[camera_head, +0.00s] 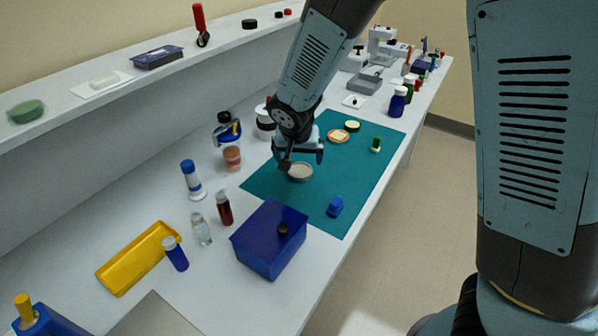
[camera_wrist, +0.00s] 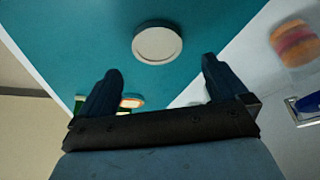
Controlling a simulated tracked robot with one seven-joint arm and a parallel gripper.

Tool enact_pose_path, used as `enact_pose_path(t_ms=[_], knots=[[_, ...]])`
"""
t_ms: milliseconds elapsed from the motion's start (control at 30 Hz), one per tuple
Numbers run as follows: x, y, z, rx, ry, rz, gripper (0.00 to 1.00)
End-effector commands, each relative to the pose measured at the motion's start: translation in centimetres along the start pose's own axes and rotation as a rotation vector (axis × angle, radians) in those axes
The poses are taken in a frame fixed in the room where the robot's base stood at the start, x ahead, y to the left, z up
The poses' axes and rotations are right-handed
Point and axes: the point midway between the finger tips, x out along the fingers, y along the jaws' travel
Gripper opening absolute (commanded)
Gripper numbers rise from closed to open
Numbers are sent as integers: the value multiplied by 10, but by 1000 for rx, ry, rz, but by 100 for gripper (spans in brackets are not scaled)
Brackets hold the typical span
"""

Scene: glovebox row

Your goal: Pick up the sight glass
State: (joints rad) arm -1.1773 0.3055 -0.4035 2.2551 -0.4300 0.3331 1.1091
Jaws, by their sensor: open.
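The sight glass, which I take to be the round pale disc with a grey rim (camera_head: 300,173), lies flat on the teal mat (camera_head: 268,182). It also shows whole at the top middle of the wrist view (camera_wrist: 157,44). My gripper (camera_head: 302,160) is over the mat, close to the disc. Its two fingers are wide apart with nothing between them. In the wrist view the disc appears beyond the fingertips of my gripper (camera_wrist: 161,66), between their lines. In the head view my gripper partly overlaps the far side of the disc.
An orange-rimmed disc (camera_head: 338,136), a pale green disc (camera_head: 352,125), a green-capped vial (camera_head: 376,145) and a blue block (camera_head: 335,207) are also on the mat. A blue box (camera_head: 268,240) stands at its near edge. Bottles and a yellow tray (camera_head: 138,258) are left.

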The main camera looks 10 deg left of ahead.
Motion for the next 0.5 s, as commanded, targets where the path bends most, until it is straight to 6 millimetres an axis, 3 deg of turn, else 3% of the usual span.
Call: enact_pose_path(t_ms=[500], knots=[[49,3,7,1,-1,2,100]])
